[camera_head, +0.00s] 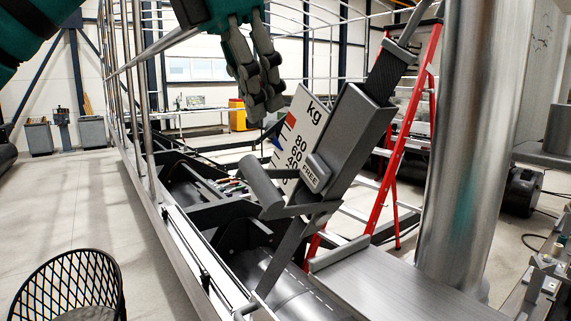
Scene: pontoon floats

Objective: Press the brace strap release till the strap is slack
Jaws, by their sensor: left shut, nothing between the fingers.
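The brace strap tensioner (345,140) is a grey metal body standing tilted at the middle of the view. A dark strap (388,72) runs into its upper end and looks straight. A small grey release tab (318,166) sits on its near side, by a label reading FREE. A white kg scale plate (303,118) with red and blue marks stands behind it; the reading cannot be told. A thick grey handle (262,184) sticks out at the lower left. My left gripper (265,108) is shut and empty, fingers down, above and left of the tab and apart from it.
A steel column (475,140) stands close on the right, with a grey flat surface (390,290) at its foot. A red ladder (405,140) is behind the tensioner. Metal rails (140,110) run along the left. A black mesh chair (72,285) stands at the lower left.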

